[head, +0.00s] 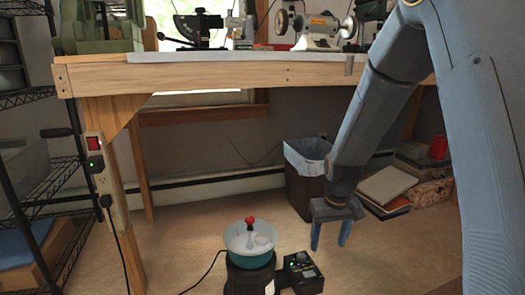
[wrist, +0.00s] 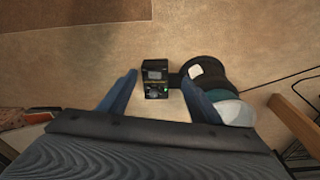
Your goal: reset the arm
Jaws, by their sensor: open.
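My gripper (head: 329,238) hangs from my arm at the right of the head view, pointing down over the floor. Its two blue fingers are apart with nothing between them. In the wrist view my gripper (wrist: 160,95) also shows open, its fingers at left and right of the lower middle. A small black control box (wrist: 155,82) shows beyond and between the fingers there, down on the floor and apart from them. My arm is bent, coming down from the upper right.
A black machine with a white and teal bowl (head: 238,242) and the control box (head: 302,272) stand left of my gripper. A wooden workbench (head: 200,75) spans the back. A waste bin (head: 305,180) and stacked books (head: 388,184) are behind. Wire shelves (head: 60,180) stand left.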

